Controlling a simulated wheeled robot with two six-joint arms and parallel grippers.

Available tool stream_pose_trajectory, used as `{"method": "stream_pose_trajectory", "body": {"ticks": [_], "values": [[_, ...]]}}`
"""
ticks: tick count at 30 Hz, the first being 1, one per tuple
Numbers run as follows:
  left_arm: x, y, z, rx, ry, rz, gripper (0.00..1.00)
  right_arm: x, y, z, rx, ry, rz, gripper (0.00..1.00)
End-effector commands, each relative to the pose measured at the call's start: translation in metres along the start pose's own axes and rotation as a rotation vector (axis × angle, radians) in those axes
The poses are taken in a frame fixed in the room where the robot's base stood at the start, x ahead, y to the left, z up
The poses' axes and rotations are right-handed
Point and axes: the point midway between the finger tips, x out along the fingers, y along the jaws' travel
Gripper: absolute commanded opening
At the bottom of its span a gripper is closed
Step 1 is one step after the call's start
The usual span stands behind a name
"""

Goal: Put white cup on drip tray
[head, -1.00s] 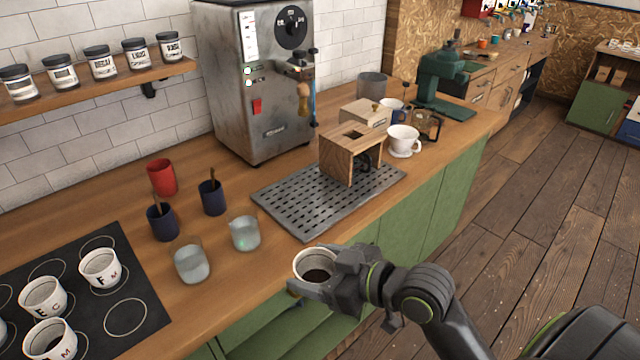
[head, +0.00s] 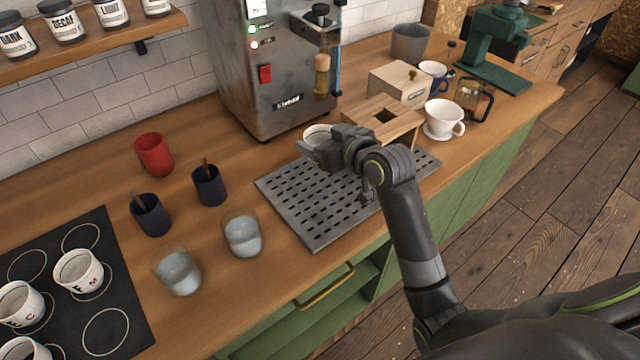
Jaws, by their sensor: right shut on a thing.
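The white cup (head: 317,134) is held in my right gripper (head: 320,146), which is shut on it. The cup is mostly hidden behind the gripper; only its rim and part of its side show. Cup and gripper are over the back part of the grey slotted drip tray (head: 318,225), in front of the roasting machine. Whether the cup's base touches the tray is hidden. The front and left of the tray are bare. My left gripper is not in view.
Two glasses of water (head: 243,234), dark blue cups (head: 209,186) and a red cup (head: 154,154) stand left. The metal machine (head: 270,75) rises behind.

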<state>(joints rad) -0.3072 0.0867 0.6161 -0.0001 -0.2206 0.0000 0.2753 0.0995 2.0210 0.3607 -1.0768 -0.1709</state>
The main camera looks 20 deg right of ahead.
Motion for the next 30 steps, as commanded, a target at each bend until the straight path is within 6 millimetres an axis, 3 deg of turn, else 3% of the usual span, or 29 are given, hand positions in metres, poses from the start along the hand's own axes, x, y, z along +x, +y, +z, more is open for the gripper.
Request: {"method": "stream_pose_trajectory", "body": {"ticks": [2, 5, 9, 14, 21, 30], "values": [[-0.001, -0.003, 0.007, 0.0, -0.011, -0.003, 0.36, 0.008, -0.001, -0.001, 0.001, -0.003, 0.003, 0.43], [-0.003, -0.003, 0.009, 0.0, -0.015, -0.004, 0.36, 0.015, -0.001, 0.015, 0.004, -0.008, 0.004, 0.43], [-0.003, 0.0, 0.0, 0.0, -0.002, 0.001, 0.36, 0.024, -0.001, 0.04, 0.003, -0.007, 0.004, 0.43], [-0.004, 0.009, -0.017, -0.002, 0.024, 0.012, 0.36, 0.029, -0.001, 0.054, 0.001, -0.004, 0.004, 0.43], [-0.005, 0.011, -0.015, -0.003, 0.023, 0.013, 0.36, 0.04, 0.0, 0.085, 0.003, -0.005, 0.004, 0.43], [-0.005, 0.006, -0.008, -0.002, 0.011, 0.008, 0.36, 0.042, 0.0, 0.089, 0.0, -0.002, 0.005, 0.43]]}}
